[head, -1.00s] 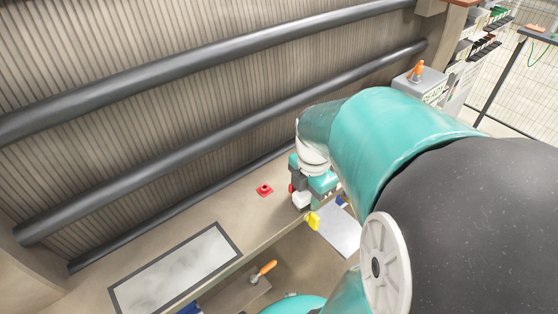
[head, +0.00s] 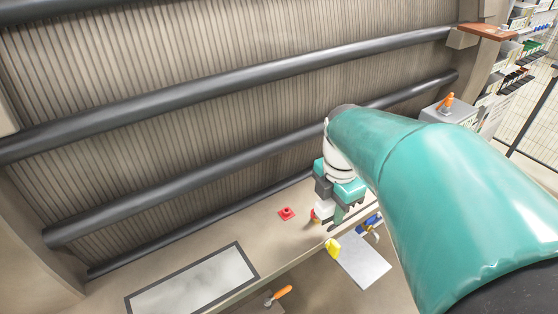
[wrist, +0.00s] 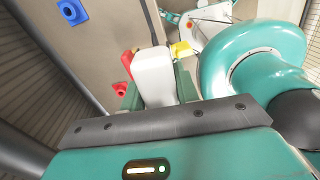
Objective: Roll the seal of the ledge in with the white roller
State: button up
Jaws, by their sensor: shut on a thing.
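My gripper (head: 338,200) is above the ledge (head: 262,228) and points down at it. In the wrist view its green fingers (wrist: 157,95) are shut on a white, block-like thing (wrist: 153,70), which I take to be the white roller. In the head view a small white part (head: 323,208) shows at the fingers. A dark border (head: 249,262), which looks like the seal, runs around a pale panel (head: 190,285) on the ledge, left of my gripper and apart from it. The panel's lower edge is cut off by the picture.
A red flanged piece (head: 287,213) sits on the ledge between my gripper and the panel. A yellow piece (head: 333,247) and a grey plate (head: 362,262) are below. An orange-handled tool (head: 281,296) lies lower down. Dark horizontal bars (head: 250,153) cross the ribbed wall behind.

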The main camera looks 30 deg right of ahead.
jog(key=shift+d, duration=0.1)
jog(key=shift+r, duration=1.5)
